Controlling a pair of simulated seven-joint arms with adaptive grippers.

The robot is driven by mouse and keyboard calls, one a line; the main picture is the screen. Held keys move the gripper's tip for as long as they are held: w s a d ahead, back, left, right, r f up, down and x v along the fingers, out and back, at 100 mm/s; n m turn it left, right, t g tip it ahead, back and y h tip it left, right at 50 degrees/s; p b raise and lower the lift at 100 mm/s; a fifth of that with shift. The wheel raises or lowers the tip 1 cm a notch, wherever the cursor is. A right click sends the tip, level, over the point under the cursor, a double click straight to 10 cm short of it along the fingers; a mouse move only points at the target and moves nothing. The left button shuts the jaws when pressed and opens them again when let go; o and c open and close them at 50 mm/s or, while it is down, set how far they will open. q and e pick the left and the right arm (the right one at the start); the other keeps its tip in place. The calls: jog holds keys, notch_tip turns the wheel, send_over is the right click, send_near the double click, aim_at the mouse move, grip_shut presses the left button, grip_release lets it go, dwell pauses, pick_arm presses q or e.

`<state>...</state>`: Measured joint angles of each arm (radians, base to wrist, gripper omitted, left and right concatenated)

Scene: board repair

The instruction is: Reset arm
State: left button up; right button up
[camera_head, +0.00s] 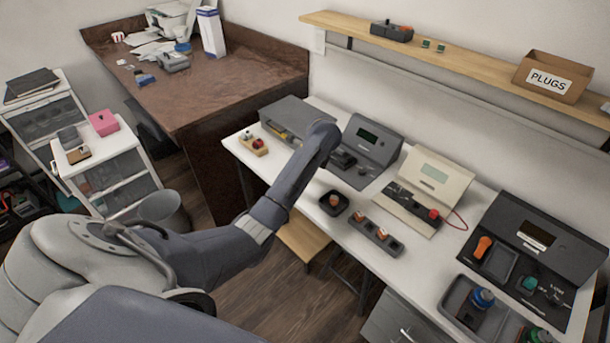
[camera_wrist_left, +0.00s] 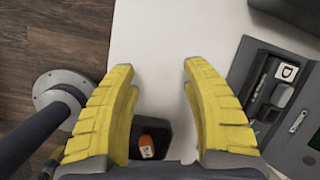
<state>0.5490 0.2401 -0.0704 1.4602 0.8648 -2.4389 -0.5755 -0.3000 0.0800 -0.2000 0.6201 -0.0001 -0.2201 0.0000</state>
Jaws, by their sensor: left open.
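My left arm reaches in from the left in the head view, its far end above the white workbench (camera_head: 300,195). Its fingers are hidden there. In the left wrist view, the yellow fingers of my left gripper (camera_wrist_left: 157,68) stand wide apart with nothing between their tips, over the white bench top. A small black tray (camera_head: 334,211) with an orange-topped part (camera_head: 334,200) in it sits on the bench; the part also shows low between the fingers in the left wrist view (camera_wrist_left: 147,146). My right gripper is not in view.
A dark grey device (camera_head: 372,138) stands close to my left arm's end. A cream device (camera_head: 436,178) with a red plug, a black holder (camera_head: 376,235) with orange parts, and a larger dark device (camera_head: 540,235) stand farther right. A shelf (camera_head: 460,60) holds a PLUGS box (camera_head: 551,77).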

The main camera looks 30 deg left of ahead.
pick_arm(q)
jog(key=shift+a, duration=0.1)
dwell(0.3)
